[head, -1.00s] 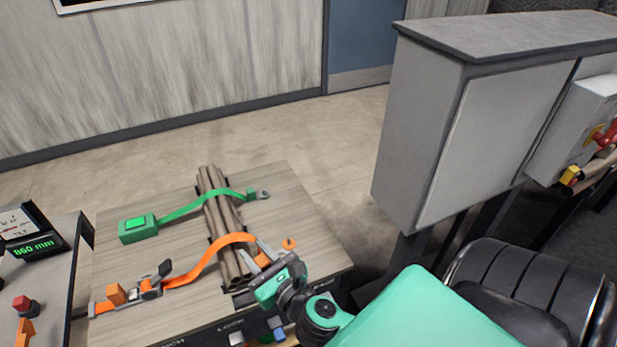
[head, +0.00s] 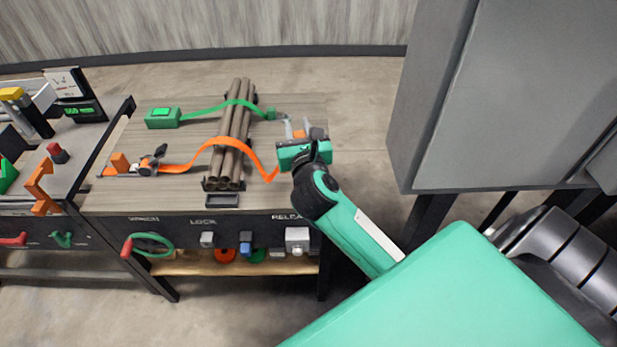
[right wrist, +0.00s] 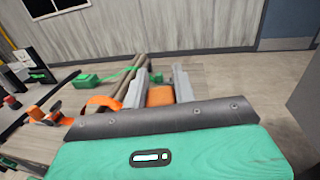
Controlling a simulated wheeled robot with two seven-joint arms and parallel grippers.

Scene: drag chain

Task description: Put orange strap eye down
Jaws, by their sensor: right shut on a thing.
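The orange strap (head: 218,142) runs from the orange ratchet (head: 147,166) at the table's left, over the bundle of brown pipes (head: 236,125), and down to the right side. Its orange end piece (right wrist: 160,96) is between the fingers of my right gripper (right wrist: 158,88) in the right wrist view. In the head view my right gripper (head: 298,132) is at the table's right edge, shut on this orange eye piece, with the strap trailing to it. Whether the eye touches the table cannot be told. My left gripper is not in view.
A green strap (head: 205,107) with a green box (head: 162,117) crosses the pipes farther back. A grey cabinet (head: 500,90) stands right of the table. The table front carries several knobs and a green handwheel (head: 150,245). Another bench with a gauge (head: 68,84) is at left.

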